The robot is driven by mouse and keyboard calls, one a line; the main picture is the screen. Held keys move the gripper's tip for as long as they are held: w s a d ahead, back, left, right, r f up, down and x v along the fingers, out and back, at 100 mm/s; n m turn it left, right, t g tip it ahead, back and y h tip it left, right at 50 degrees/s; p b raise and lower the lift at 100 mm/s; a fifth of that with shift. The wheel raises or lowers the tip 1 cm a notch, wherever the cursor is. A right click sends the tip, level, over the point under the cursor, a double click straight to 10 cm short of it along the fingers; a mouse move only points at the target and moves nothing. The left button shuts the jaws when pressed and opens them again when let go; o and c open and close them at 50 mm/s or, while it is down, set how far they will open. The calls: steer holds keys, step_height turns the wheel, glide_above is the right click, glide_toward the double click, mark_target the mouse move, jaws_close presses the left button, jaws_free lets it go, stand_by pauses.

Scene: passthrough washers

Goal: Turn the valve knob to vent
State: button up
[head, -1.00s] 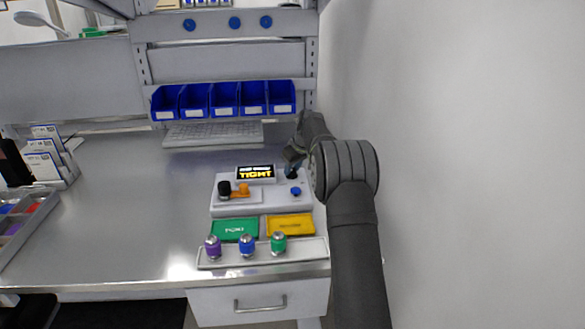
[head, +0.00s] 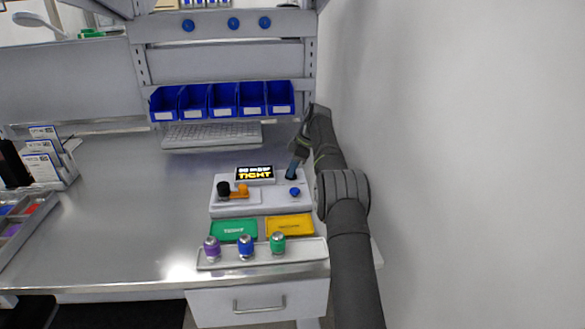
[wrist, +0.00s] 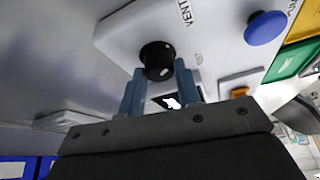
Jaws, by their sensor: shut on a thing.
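The valve knob (wrist: 157,58) is black and round with a small white mark, on the pale panel of the test unit (wrist: 215,45). The word VENT is printed beside it in the wrist view. My gripper (wrist: 160,70) is shut on the knob, with one blue-grey finger at each side. In the head view my gripper (head: 292,172) reaches down at the unit's back right corner, and the knob is mostly hidden there. The display (head: 255,174) reads TIGHT in yellow under a smaller white line.
A blue button (head: 295,191) sits in front of the knob. The unit's left side holds a black knob-like part (head: 223,188) and an orange part (head: 242,189). Green (head: 234,229) and yellow (head: 290,225) trays lie in front, then a rack (head: 215,263) with three coloured fittings. Blue bins (head: 224,100) stand behind.

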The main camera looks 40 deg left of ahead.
steer(key=shift+n, duration=0.4)
steer(key=o, duration=1)
steer(key=shift+c, duration=0.2)
steer(key=shift+r, duration=0.1)
steer(key=shift+w+d+r, duration=0.1)
steer(key=shift+r, duration=0.2)
steer(key=w+d, duration=0.2)
steer(key=d, duration=0.1)
steer(key=w+d, duration=0.5)
steer(key=d, duration=0.1)
steer(key=shift+w+d+r, duration=0.15)
steer(key=shift+w+d, duration=0.05)
steer(key=shift+d, duration=0.1)
